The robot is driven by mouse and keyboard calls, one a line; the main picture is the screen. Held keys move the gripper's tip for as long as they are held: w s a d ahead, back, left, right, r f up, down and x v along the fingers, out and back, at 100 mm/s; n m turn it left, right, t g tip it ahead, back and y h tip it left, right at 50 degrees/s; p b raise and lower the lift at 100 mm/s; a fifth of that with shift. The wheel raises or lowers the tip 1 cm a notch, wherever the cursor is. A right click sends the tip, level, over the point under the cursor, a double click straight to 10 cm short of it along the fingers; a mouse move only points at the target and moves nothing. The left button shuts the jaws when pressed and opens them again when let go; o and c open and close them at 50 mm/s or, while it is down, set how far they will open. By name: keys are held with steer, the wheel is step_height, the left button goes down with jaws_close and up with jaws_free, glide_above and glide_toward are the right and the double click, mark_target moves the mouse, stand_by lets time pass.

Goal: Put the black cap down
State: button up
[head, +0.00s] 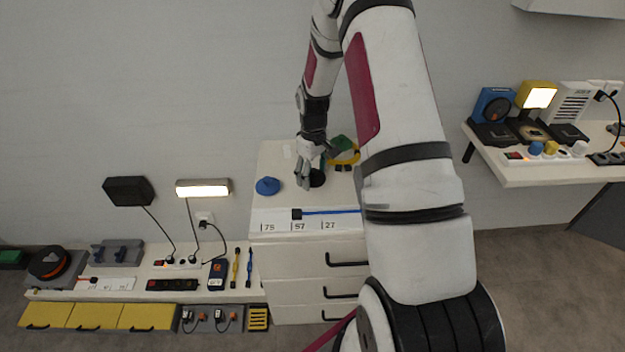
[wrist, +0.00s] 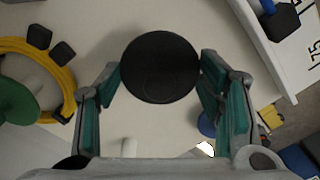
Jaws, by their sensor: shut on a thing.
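The black cap (wrist: 160,67) is a round, dark disc between the two green-lined fingers of my gripper (wrist: 158,82) in the wrist view. The fingers are shut on its sides. In the head view the black cap (head: 317,178) shows at my gripper (head: 308,181), over the top of the white drawer cabinet (head: 270,158). I cannot tell whether its underside touches the cabinet top. The far side of the cap is partly hidden by the fingers in the head view.
A blue cap (head: 268,187) lies left of my gripper. A yellow ring (head: 345,157) with a green knob (head: 341,143) and small black blocks lies behind right. A blue bar with a black end (head: 297,214) lies at the front by printed numbers. Bare top shows between them.

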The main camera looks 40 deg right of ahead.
steer(key=shift+f, duration=1.25)
steer(key=shift+f, duration=0.1)
steer(key=o, duration=0.9)
